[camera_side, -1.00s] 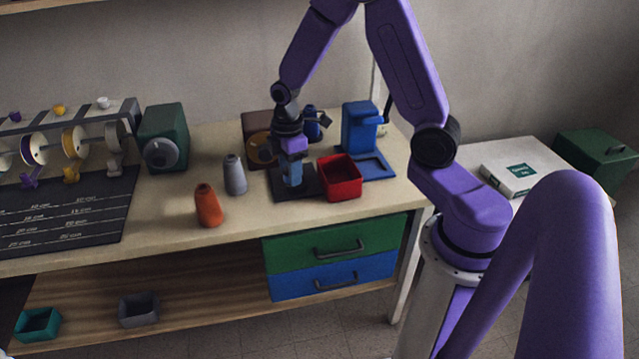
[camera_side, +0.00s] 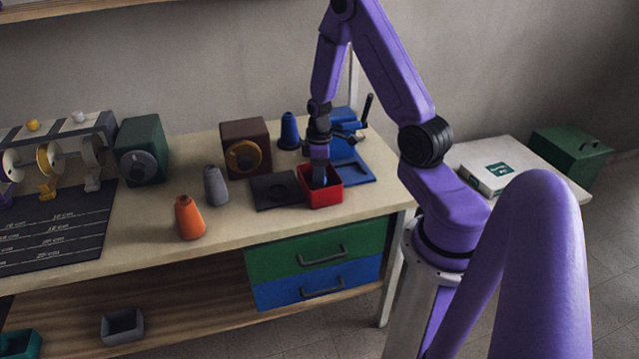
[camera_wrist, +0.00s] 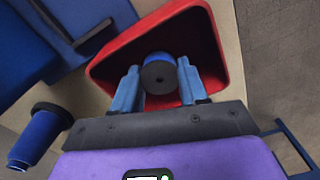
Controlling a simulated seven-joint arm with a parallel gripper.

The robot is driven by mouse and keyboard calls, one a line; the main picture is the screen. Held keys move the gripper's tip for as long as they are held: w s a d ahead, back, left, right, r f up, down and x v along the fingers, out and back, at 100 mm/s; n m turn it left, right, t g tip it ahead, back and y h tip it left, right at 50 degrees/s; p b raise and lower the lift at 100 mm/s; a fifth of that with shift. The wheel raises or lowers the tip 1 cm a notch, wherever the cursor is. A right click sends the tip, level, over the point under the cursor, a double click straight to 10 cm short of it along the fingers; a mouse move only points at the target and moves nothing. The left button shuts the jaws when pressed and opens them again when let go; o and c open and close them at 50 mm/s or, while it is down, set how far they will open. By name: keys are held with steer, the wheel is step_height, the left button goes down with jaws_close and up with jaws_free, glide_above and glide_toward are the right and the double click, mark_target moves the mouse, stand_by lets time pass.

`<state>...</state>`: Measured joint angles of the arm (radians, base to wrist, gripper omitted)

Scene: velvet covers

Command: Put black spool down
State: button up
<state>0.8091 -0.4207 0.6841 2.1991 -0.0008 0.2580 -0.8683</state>
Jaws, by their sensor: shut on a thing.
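A small spool (camera_wrist: 158,76) with a round black end and a blue side is between my fingers in the wrist view. My gripper (camera_wrist: 158,70) is shut on it, one blue finger on each side. In the side view my gripper (camera_side: 320,178) points down into the red open box (camera_side: 334,195), and its fingers hide the spool there. The wrist view shows the spool over the inside of the red box (camera_wrist: 215,85); whether it touches the floor of the box I cannot tell.
A black plate with a round recess (camera_side: 268,192) lies just left of the box. A blue cone spool (camera_side: 289,131) and a blue stand (camera_side: 352,168) are behind. Grey (camera_side: 215,186) and orange (camera_side: 188,218) cones stand left. The bench front between them is clear.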

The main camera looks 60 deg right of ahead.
steer(key=shift+f, duration=1.8)
steer(key=shift+f, duration=0.1)
steer(key=o, duration=1.1)
